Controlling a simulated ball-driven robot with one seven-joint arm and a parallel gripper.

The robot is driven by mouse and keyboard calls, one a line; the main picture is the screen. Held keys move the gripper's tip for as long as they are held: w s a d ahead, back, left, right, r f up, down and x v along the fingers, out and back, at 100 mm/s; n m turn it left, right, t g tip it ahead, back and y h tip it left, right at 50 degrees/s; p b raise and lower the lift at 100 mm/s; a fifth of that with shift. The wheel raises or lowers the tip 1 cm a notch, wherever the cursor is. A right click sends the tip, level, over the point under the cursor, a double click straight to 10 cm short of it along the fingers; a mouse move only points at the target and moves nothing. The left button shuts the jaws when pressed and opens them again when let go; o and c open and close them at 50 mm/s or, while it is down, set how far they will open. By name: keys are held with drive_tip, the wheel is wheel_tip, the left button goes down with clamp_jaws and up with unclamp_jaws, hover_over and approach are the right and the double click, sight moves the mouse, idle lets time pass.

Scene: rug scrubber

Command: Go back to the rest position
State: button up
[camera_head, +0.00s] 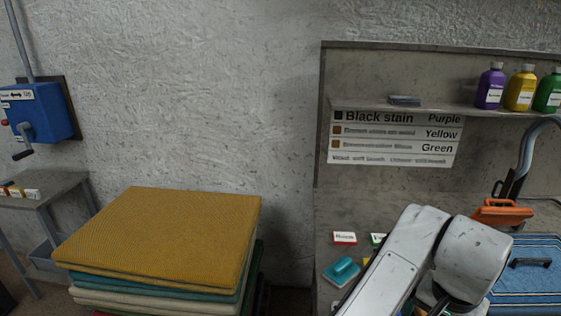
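My white arm shows at the lower right, folded in front of the workbench (332,215). Its bent links cover part of the bench top and the left part of a blue rug (525,290). My gripper does not show; it is hidden behind the arm or below the picture's edge. I cannot tell whether it holds anything.
Purple (490,88), yellow (519,91) and green bottles (549,94) stand on the shelf. Folded rugs (165,235) stand left.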

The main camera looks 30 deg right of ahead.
drive_tip(key=w+d+r+n+t+h, duration=0.1)
drive_tip(key=w+d+n+t+h, duration=0.1)
drive_tip(key=d+n+h, duration=0.35)
drive_tip(key=s+a+f+n+y, duration=0.3)
drive_tip(key=s+a+f+n, duration=0.1)
drive_tip(key=a+f, duration=0.5)
drive_tip(key=s+a+f+n+g+y, duration=0.1)
drive_tip(key=s+a+f+n+y, duration=0.3)
drive_tip(key=a+f, duration=0.5)
wheel_tip(320, 180, down, 2)
drive_tip(key=shift+s+a+f+n, duration=0.15)
drive_tip(key=shift+s+f+n, duration=0.15)
drive_tip(key=shift+s, duration=0.3)
